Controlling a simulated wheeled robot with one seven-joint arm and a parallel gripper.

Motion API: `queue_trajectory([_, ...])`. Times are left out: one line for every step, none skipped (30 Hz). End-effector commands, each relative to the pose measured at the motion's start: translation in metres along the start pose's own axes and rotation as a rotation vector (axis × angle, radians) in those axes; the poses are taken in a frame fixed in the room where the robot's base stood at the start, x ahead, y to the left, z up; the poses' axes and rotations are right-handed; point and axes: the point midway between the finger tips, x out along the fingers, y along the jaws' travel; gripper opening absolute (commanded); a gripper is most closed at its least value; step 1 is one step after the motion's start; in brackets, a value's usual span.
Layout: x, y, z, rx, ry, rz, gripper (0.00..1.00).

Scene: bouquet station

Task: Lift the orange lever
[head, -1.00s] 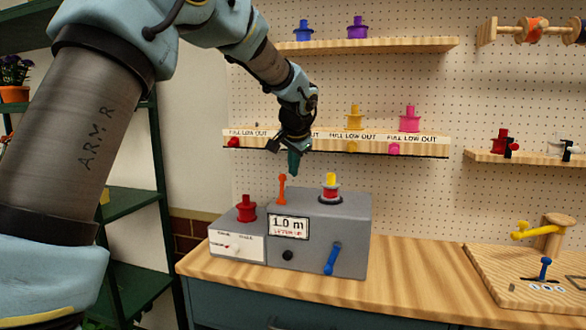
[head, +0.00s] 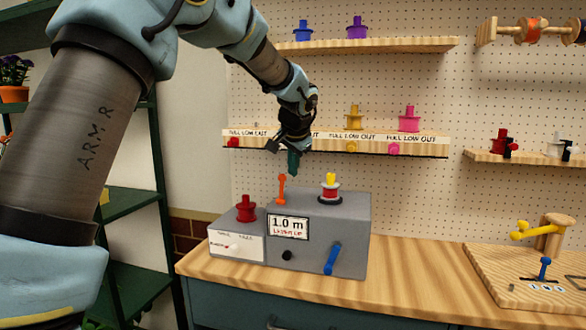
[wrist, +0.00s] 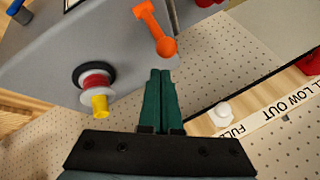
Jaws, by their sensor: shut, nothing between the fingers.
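The orange lever (head: 282,188) stands upright on top of the grey machine (head: 340,225), near its back left, with a round knob at its upper end. In the wrist view the orange lever (wrist: 155,30) shows just beyond my fingertips, its knob close to them. My gripper (head: 293,170) is shut and empty, pointing down, above and slightly right of the knob in the head view. In the wrist view my gripper (wrist: 161,75) has its green fingers together. They look apart from the knob, though the exact gap is hard to tell.
A ribbon spool (head: 330,190) with a yellow top stands on the machine, right of the lever. A red spool (head: 246,209) sits on the lower box at left. A blue lever (head: 333,258) is on the machine's front. A labelled shelf (head: 400,142) runs behind my gripper.

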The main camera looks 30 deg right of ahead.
Motion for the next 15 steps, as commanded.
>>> queue_trajectory([0.0000, 0.0000, 0.0000, 0.000, 0.000, 0.000, 0.00])
queue_trajectory([0.0000, 0.0000, 0.0000, 0.000, 0.000, 0.000, 0.00])
queue_trajectory([0.0000, 0.0000, 0.0000, 0.000, 0.000, 0.000, 0.00])
queue_trajectory([0.0000, 0.0000, 0.0000, 0.000, 0.000, 0.000, 0.00])
queue_trajectory([0.0000, 0.0000, 0.0000, 0.000, 0.000, 0.000, 0.00])
queue_trajectory([0.0000, 0.0000, 0.0000, 0.000, 0.000, 0.000, 0.00])
queue_trajectory([-0.0002, -0.0001, -0.0001, 0.000, 0.000, 0.000, 0.00])
queue_trajectory([-0.0005, -0.0003, -0.0002, 0.000, 0.000, 0.000, 0.00])
queue_trajectory([-0.0012, -0.0006, -0.0006, 0.000, 0.000, 0.000, 0.00])
queue_trajectory([-0.0019, -0.0010, -0.0009, 0.000, 0.000, 0.000, 0.00])
queue_trajectory([-0.0027, -0.0014, -0.0013, 0.000, 0.000, 0.000, 0.00])
queue_trajectory([-0.0041, -0.0021, -0.0019, 0.000, 0.000, 0.000, 0.00])
queue_trajectory([-0.0053, -0.0027, -0.0025, 0.000, 0.000, 0.000, 0.00])
queue_trajectory([-0.0066, -0.0034, -0.0030, 0.000, 0.000, 0.000, 0.00])
queue_trajectory([-0.0083, -0.0042, -0.0039, 0.000, 0.000, 0.000, 0.00])
